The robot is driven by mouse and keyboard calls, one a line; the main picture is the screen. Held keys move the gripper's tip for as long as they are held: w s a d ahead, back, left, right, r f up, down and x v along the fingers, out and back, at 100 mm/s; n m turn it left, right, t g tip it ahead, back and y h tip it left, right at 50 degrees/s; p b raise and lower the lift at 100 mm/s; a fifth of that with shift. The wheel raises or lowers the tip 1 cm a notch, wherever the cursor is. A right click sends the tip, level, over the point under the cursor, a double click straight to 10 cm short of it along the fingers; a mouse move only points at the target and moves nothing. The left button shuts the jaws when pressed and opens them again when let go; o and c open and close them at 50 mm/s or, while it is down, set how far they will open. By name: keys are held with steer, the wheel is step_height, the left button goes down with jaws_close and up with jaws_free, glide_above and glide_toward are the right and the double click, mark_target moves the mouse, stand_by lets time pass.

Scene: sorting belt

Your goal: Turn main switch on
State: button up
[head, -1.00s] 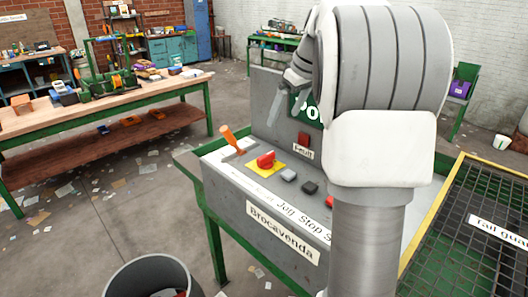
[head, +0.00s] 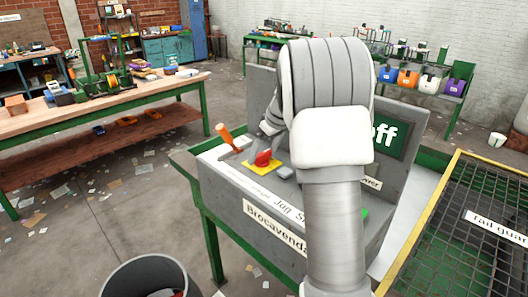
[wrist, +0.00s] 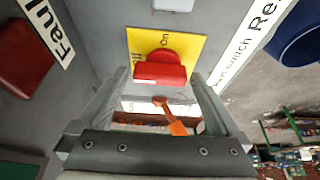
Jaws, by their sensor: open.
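The main switch is a red rotary knob (wrist: 160,70) on a yellow plate (wrist: 190,46), where "On" can be read in the wrist view. In the head view the red knob (head: 263,158) sits on top of the grey control box. My gripper (wrist: 160,77) is open and empty, its two fingers on either side of the knob in the wrist view. I cannot tell whether they touch it. In the head view my gripper (head: 268,132) is above and just behind the knob, partly hidden by my arm.
An orange lever (head: 226,137) stands left of the knob. A grey button (head: 284,173) is to its right. A red block (wrist: 24,57) labelled "Fault" is on the panel. A green sign (head: 390,137) ends in "ff". A mesh guard (head: 470,235) is at right.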

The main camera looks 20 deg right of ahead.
steer(key=c, duration=1.2)
steer(key=shift+o, duration=0.2)
steer(key=m+h, duration=0.1)
steer(key=m, duration=0.3)
steer(key=shift+a+r+h, duration=0.1)
steer(key=shift+a+h, duration=0.05)
steer(key=shift+h, duration=0.25)
steer(key=m+h+p, duration=0.1)
steer(key=m, duration=0.1)
steer(key=m+p, duration=0.1)
steer(key=m, duration=0.2)
steer(key=shift+a+h+p, duration=0.2)
steer(key=shift+h+p, duration=0.1)
steer(key=shift+h, duration=0.1)
steer(key=m+g+h+p, duration=0.1)
steer(key=m+p, duration=0.1)
steer(key=m, duration=0.2)
steer(key=shift+a+m, duration=0.1)
steer(key=shift+m, duration=0.2)
steer(key=shift+m+g+h+p, duration=0.35)
steer(key=shift+m+g+p, duration=0.15)
steer(key=shift+m, duration=0.6)
steer(key=shift+m+g+h+p, duration=0.35)
steer(key=shift+m+g+p, duration=0.1)
steer(key=shift+m, duration=0.65)
